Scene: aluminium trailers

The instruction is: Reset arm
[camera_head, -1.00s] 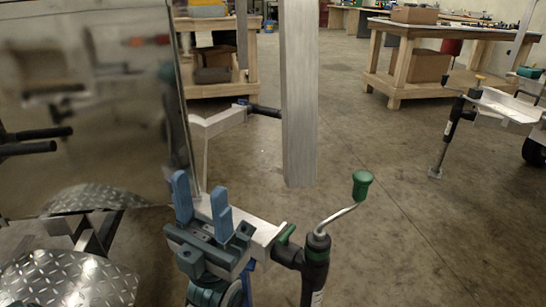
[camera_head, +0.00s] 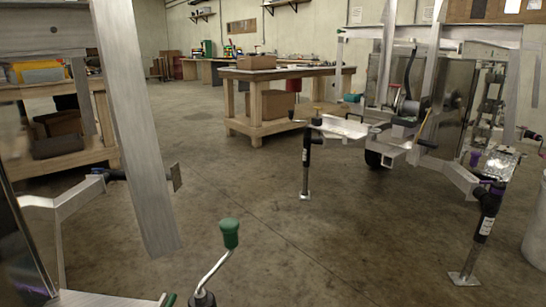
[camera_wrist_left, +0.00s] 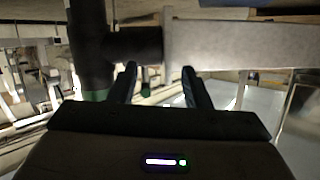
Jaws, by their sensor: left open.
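My left gripper (camera_wrist_left: 160,84) shows in the left wrist view with its two dark fingers spread apart and nothing between them. Beyond and above the fingers are a dark jack tube (camera_wrist_left: 90,35) with a green band and a pale aluminium beam (camera_wrist_left: 210,42). I cannot tell whether the fingers touch either of them. In the head view neither of my grippers shows. The crank with the green knob (camera_head: 229,233) stands at the bottom of that view, its jack mostly cut off.
A tall aluminium upright (camera_head: 133,125) stands at the left of the head view. A wooden workbench (camera_head: 270,76) with cardboard boxes is farther back. Another aluminium trailer (camera_head: 400,150) stands at the right on jack legs (camera_head: 306,165). Concrete floor (camera_head: 290,220) lies open between.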

